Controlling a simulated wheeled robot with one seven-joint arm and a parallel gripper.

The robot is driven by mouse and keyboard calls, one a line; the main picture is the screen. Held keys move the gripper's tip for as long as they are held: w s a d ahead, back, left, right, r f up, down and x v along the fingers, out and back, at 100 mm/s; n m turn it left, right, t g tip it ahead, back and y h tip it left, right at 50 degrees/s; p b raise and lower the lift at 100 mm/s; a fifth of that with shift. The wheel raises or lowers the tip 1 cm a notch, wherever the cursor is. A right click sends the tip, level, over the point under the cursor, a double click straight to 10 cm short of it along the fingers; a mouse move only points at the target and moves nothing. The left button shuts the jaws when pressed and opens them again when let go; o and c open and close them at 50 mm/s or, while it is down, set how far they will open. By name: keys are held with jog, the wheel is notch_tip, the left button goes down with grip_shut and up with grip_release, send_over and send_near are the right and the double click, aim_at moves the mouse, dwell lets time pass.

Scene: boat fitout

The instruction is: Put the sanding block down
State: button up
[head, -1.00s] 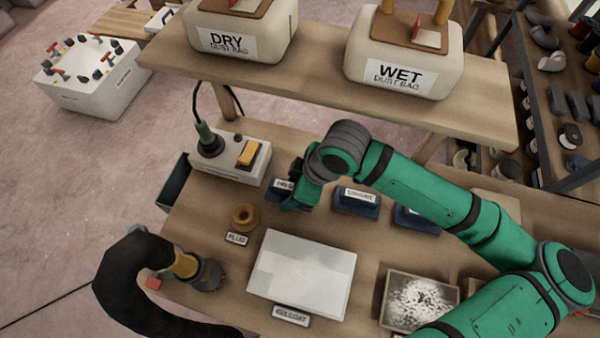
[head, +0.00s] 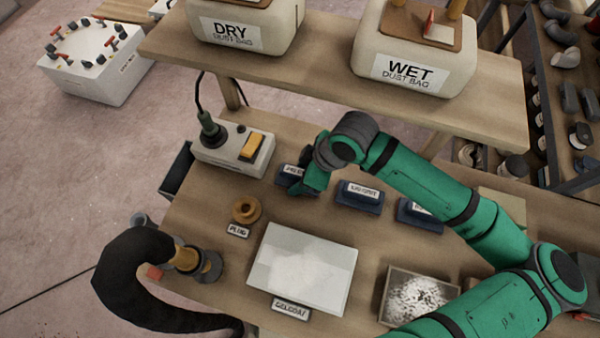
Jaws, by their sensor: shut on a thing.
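My gripper (head: 306,186) is low over the workbench, at the right side of a dark blue, white-labelled block (head: 286,182), the leftmost in a row. My gripper is shut, but its fingers are seen from the side and the sanding block in its grip is mostly hidden. I cannot tell whether this blue block is the held one, or whether the held block touches the bench. Two similar blue labelled blocks, one in the middle (head: 358,203) and one on the right (head: 418,221), sit further along the row, the right one partly behind my arm.
A socket box (head: 218,158) with a yellow switch and a plug ring (head: 246,211) stand left of my gripper. A pale gelcoat panel (head: 300,272) and a tray of white bits (head: 388,298) lie in front. A shelf (head: 320,70) with two dust bags overhangs behind. A black hose (head: 120,285) curves at left.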

aim_at(350, 187)
jog(key=shift+s+f, duration=0.1)
jog(key=shift+f, duration=0.2)
jog(key=o, duration=1.4)
jog(key=shift+a+f, duration=0.1)
jog(key=shift+a, duration=0.05)
jog(key=shift+r, duration=0.25)
jog(key=shift+d+r, duration=0.55)
jog(key=shift+r, duration=0.25)
jog(key=s+d, duration=0.1)
jog(key=d, duration=0.2)
jog(key=s+d, duration=0.1)
jog(key=d, duration=0.3)
jog(key=s+d, duration=0.1)
jog(key=d, duration=0.3)
jog(key=shift+s, duration=0.25)
jog(key=shift+a, duration=0.1)
